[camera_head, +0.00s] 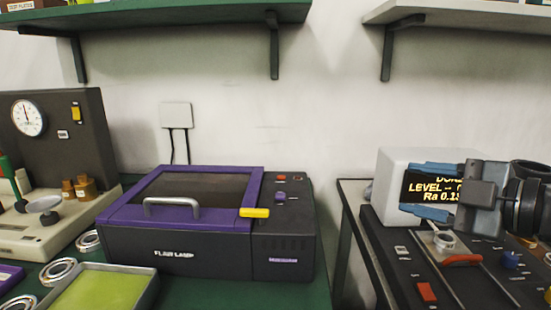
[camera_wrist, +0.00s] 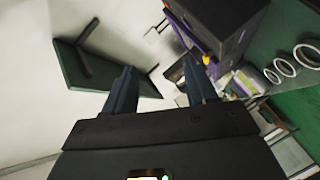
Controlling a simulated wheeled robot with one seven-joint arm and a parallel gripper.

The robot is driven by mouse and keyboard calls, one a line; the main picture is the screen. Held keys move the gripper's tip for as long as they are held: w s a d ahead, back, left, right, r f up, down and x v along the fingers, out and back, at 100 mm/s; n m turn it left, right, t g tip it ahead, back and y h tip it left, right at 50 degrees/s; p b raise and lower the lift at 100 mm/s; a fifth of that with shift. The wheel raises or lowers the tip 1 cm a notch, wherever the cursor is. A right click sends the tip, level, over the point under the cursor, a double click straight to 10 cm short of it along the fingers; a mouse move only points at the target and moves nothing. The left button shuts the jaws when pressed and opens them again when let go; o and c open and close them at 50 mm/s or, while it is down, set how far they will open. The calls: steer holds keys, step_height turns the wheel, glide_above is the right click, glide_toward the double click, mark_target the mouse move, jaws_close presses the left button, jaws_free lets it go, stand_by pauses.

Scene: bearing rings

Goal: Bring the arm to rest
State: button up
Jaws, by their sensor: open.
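My gripper (camera_head: 428,190) is at the right of the head view, in front of the lit display of a white-backed machine. Its two blue fingers are spread, one above the other, with nothing between them. In the wrist view my gripper (camera_wrist: 163,76) also shows two parted fingers with only the wall and distant bench behind the gap.
A purple and black flaw lamp box (camera_head: 205,240) stands on the green bench, its lid down. Several rings, one of them here (camera_head: 60,270), lie left of it near a green-lined tray (camera_head: 150,285). Shelves (camera_head: 190,14) hang above. A gap separates the two benches.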

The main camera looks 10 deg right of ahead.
steer(key=a+f+m+t+h+p, duration=0.2)
steer(key=a+f+m+t+h, duration=0.15)
steer(key=a+m, duration=0.45)
steer(key=s+a+f+m+h+p, duration=0.2)
steer(key=s+f+m+h, duration=0.2)
steer(key=s+f+m, duration=0.8)
steer(key=s+d+r+n+g+p, duration=0.1)
steer(key=s+d+n+g+p, duration=0.1)
steer(key=s, duration=2.2)
steer(key=shift+s+r+n+p, duration=0.3)
steer(key=shift+s+r+p, duration=0.1)
steer(key=shift+p, duration=0.1)
steer(key=shift+f+g+y, duration=0.1)
steer(key=shift+g+y, duration=0.15)
